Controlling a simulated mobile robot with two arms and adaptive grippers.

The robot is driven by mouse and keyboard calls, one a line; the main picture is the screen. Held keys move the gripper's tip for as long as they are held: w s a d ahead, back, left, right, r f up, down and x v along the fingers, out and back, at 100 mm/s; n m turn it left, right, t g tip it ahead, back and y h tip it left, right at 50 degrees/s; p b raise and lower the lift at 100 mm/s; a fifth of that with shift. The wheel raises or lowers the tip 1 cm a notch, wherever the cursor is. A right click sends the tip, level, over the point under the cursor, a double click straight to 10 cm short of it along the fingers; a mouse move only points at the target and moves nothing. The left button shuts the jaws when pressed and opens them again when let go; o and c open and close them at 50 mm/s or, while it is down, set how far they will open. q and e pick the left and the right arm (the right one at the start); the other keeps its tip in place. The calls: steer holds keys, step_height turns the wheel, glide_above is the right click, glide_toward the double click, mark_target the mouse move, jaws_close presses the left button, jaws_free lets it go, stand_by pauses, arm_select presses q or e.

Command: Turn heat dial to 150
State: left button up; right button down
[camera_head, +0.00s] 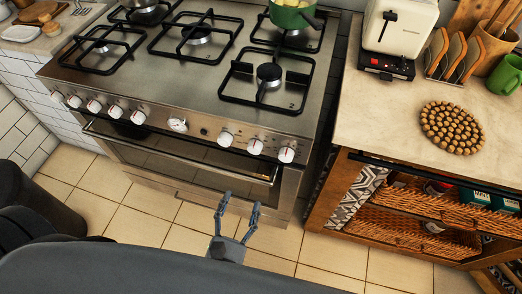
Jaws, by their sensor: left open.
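The stove's front panel (200,130) carries a row of white dials with red marks. Several sit at the left, and three sit at the right: one dial (226,138), a second dial (255,146) and a third dial (286,154). A round clock-like gauge (177,125) is between the groups. The numbers are too small to read, so I cannot tell which is the heat dial or its setting. My left gripper (240,203) is open and empty in front of the oven, below the right-hand dials and apart from them. My right gripper is not in view.
The oven door (180,158) has a long handle bar under the dials. A green pot (291,16) stands on a back burner. A counter (380,115) with a toaster (398,28) and a round trivet (453,127) is at the right. Tiled floor (145,222) is clear before the stove.

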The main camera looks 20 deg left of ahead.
mark_target(254, 151)
arm_select(q)
steer(key=shift+n+y, duration=0.3)
steer(key=shift+n, duration=0.4)
steer(key=w+p, duration=0.1)
steer(key=w, duration=0.3)
steer(key=w+r, duration=0.1)
steer(key=w, duration=0.3)
steer(key=w+a+p, duration=0.1)
steer(key=w, duration=0.3)
steer(key=shift+w+r+p, duration=0.2)
steer(key=shift+w+p, duration=0.1)
steer(key=shift+w, duration=0.6)
steer(key=shift+f, duration=0.1)
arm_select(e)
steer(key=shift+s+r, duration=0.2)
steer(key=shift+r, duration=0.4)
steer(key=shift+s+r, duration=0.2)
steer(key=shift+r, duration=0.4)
arm_select(q)
steer(key=c, duration=1.2)
